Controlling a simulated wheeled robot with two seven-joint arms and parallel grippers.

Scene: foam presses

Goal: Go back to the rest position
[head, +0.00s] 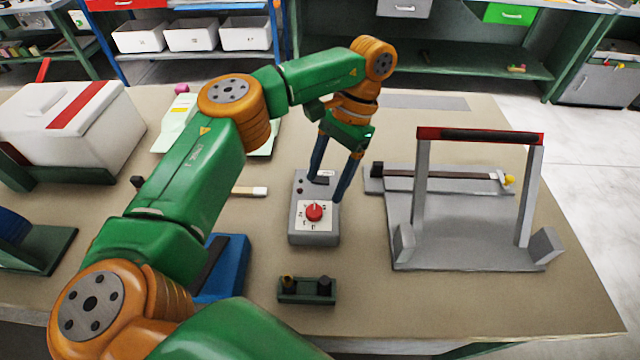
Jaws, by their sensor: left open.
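My left arm, green and orange, comes in from the lower left and reaches over the table (450,295). My left gripper (327,190) is open, with its two dark blue fingers pointing down over a grey control box (316,237). One finger is over the top of the box and the other is by its right side. I cannot tell whether they touch it. The box has a red dial (314,211) on a white face, and the dial shows clear of the fingers. My right gripper is not in view.
A grey press frame (420,205) with a red-topped bar stands at the right. A small green holder (307,291) sits near the front edge. A white box with a red stripe (55,125) stands at the left. A blue object (233,262) is partly behind my arm.

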